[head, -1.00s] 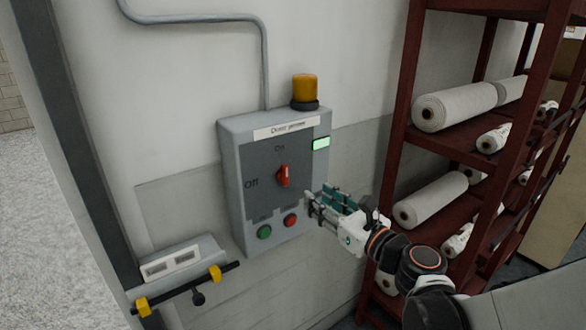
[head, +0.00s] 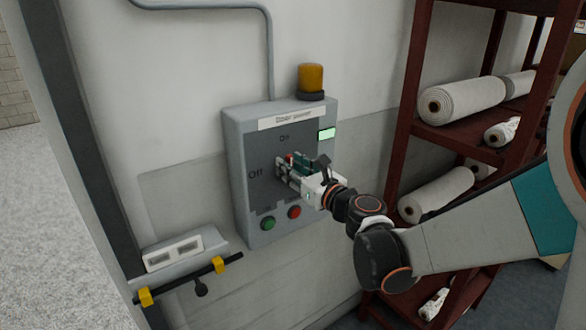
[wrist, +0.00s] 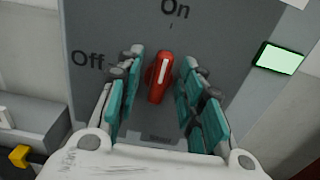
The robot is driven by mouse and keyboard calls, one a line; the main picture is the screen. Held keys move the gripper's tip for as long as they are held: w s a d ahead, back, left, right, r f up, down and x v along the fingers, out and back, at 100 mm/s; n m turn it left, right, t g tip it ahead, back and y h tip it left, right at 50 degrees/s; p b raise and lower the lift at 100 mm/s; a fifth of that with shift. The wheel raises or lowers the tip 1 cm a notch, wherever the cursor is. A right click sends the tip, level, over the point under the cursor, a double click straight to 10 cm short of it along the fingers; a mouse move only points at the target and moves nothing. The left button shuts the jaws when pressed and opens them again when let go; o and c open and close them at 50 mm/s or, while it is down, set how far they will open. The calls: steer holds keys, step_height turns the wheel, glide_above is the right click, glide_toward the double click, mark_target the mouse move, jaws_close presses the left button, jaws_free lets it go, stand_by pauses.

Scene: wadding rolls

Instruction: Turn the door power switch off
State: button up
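The door power box (head: 245,130) is a grey wall panel with "On" at the top and "Off" at the left. Its red rotary switch (wrist: 159,78) has a white line and points up towards "On" in the wrist view, leaning slightly right. In the head view my gripper mostly hides the switch; only a bit of red shows. My gripper (wrist: 158,95) is open, with its teal-padded fingers on either side of the switch handle. Gaps show between the pads and the handle. In the head view my gripper (head: 285,172) is at the panel's face.
A green button (head: 268,223) and a red button (head: 294,212) sit below the switch. An amber lamp (head: 311,79) stands on the box, and a lit green display (head: 327,134) is at its right. A red shelf (head: 470,140) with white rolls stands to the right.

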steer(key=c, duration=0.8)
steer(key=shift+o, duration=0.2)
steer(key=shift+n, duration=0.3)
steer(key=shift+s+a+f+n+b, duration=0.15)
steer(key=shift+n+b, duration=0.2)
steer(key=shift+n, duration=2.55)
steer(key=shift+s+a+f+n+b, duration=0.1)
steer(key=shift+f+n+b, duration=0.15)
steer(key=shift+n, duration=2.65)
steer(key=shift+s+a+f+n+b, duration=0.1)
steer(key=shift+n+b, duration=0.3)
steer(key=shift+n, duration=2.5)
